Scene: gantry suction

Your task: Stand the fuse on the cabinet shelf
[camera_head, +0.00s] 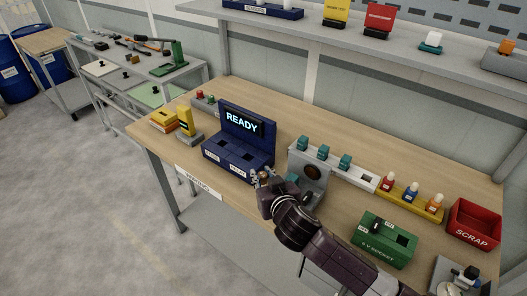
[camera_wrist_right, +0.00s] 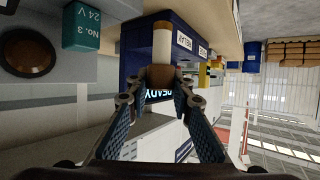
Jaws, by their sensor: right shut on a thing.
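My right gripper (camera_head: 263,177) reaches over the front of the bench, between the blue READY box (camera_head: 238,167) and a grey box with a round brown disc (camera_head: 313,171). In the wrist view the right gripper (camera_wrist_right: 161,80) is shut on the fuse (camera_wrist_right: 162,45), a whitish cylinder with brown at the gripped end. The fuse points away from the palm and overlaps the blue box (camera_wrist_right: 185,35) in that picture; I cannot tell whether they touch. In the head view the fuse is not clearly visible. I cannot tell which surface is the cabinet shelf. My left gripper is out of view.
A grey overhead shelf (camera_head: 400,45) carries a yellow box and a red box. On the bench are several teal modules on a white rail (camera_head: 361,178), a yellow rack (camera_head: 405,202), a green socket box (camera_head: 385,243) and a red SCRAP bin (camera_head: 474,222). The bench's back middle is clear.

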